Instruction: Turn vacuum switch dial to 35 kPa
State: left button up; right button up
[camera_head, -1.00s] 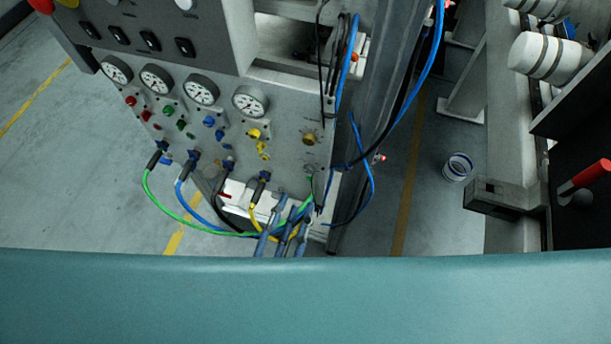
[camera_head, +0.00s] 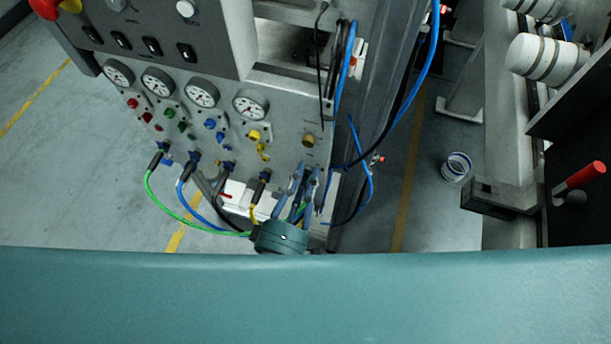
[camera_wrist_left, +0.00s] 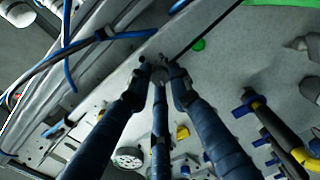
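The likely vacuum switch dial is a small brass-coloured knob (camera_head: 309,140) at the right side of the grey panel (camera_head: 285,120). Its markings are too small to read. My left gripper (camera_head: 307,170) is just below the knob in the head view, its fingers pointing up toward it. In the left wrist view, the blue-grey fingers of my left gripper (camera_wrist_left: 160,68) reach toward the panel, tips a little apart. My right gripper is not in view.
Round gauges (camera_head: 202,94) and coloured knobs line the panel left of the brass knob. Green (camera_head: 185,212), blue, black and yellow hoses hang below. Black and blue cables (camera_head: 345,75) run down the panel's right edge. A can (camera_head: 456,167) stands on the floor.

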pick_arm(q)
grip_shut()
jog(key=shift+m+p, duration=0.3)
jog(key=shift+p, duration=0.15)
jog(key=o, duration=0.7)
grip_release()
jog(key=v, duration=1.2)
